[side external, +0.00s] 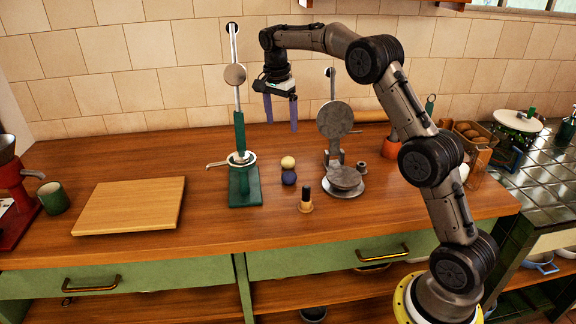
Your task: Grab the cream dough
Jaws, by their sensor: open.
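The cream dough (288,162) is a small pale ball on the wooden counter, near the middle. A dark blue ball (289,178) lies right in front of it, and the two look close together or touching. My gripper (281,128) is open and empty, pointing down. It hangs above and a little behind the cream dough in the picture, with clear space between the fingertips and the dough. The exact height and depth cannot be told from this one view.
A green lever press (245,185) stands left of the dough. A grey round-plated press (343,178) stands right. A small dark-handled stamp (306,200) is in front. A wooden board (130,205) lies left. Counter between board and green press is clear.

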